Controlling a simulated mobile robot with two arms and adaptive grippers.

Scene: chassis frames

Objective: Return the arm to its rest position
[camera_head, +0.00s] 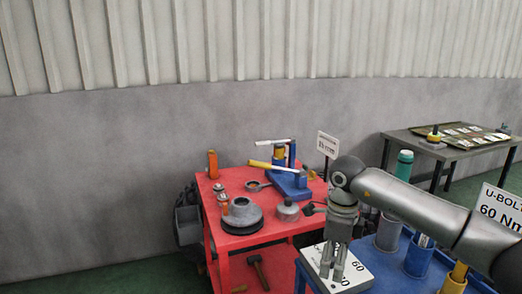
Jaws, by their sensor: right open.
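My right arm (417,205) reaches in from the right side of the head view. My right gripper (332,272) points down with its fingers apart and nothing visible between them. Its fingertips are in front of a white block or plate (362,277) marked "60"; I cannot tell whether they touch it. My left arm and gripper do not show.
A red cart (240,240) holds a dark round part, an orange cylinder (212,164), a hammer and a blue fixture (288,184). A blue surface (398,288) with cylinders lies under my right arm. A grey table (420,147) stands back right. Floor at left is clear.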

